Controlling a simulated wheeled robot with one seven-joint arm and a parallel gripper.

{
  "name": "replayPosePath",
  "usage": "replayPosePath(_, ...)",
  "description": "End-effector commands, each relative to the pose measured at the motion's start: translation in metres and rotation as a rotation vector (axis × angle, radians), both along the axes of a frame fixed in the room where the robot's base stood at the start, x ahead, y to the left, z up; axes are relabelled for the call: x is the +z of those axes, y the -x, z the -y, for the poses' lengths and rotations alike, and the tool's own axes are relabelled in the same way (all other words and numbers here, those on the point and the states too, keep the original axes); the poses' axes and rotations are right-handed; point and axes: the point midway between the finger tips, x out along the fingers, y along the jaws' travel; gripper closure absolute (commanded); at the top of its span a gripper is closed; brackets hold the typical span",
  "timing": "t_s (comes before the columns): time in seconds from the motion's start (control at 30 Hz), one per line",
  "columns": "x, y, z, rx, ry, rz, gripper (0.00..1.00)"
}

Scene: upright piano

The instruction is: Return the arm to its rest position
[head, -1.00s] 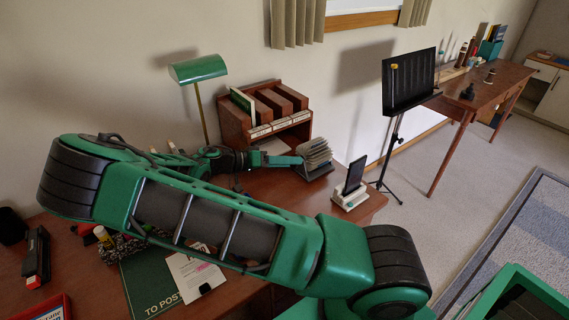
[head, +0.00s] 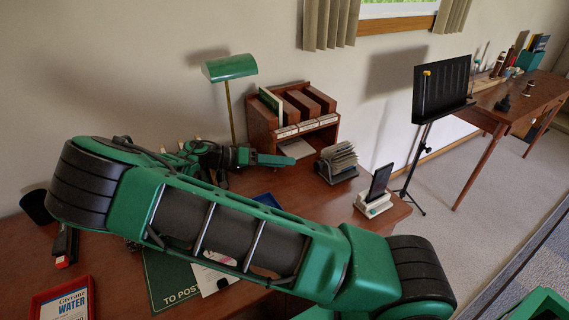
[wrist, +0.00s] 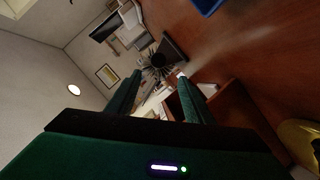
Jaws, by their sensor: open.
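My green arm stretches across the head view over the desk, with the elbow at the left. My gripper (head: 292,160) is beyond the arm link, above the desk and pointing right toward the card holder (head: 338,160). In the wrist view its two green fingers (wrist: 158,92) stand apart with nothing held between them. The card holder with its fanned cards also shows in the wrist view (wrist: 158,66), beyond the fingertips. My arm hides part of the desk in the head view.
The desk (head: 300,190) holds a wooden letter rack (head: 262,125), a green lamp (head: 230,67), a phone on a white stand (head: 376,203) and a red tray (head: 38,304). A green folder (head: 170,280) lies below my arm. A music stand (head: 440,90) is at the right.

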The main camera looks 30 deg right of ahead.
Motion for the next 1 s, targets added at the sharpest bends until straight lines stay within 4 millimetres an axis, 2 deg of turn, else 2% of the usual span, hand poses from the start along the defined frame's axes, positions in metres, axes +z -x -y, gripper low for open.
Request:
replayPosePath(0.43,0.000,0.001,0.001,-0.002,-0.002,-0.001,0.53)
replayPosePath(0.57,0.001,0.007,0.012,-0.028,-0.041,-0.023,0.53)
replayPosePath(0.8,0.003,0.046,0.053,-0.128,-0.272,-0.131,0.53)
replayPosePath(1.0,0.009,0.084,0.079,-0.177,-0.500,-0.203,0.53)
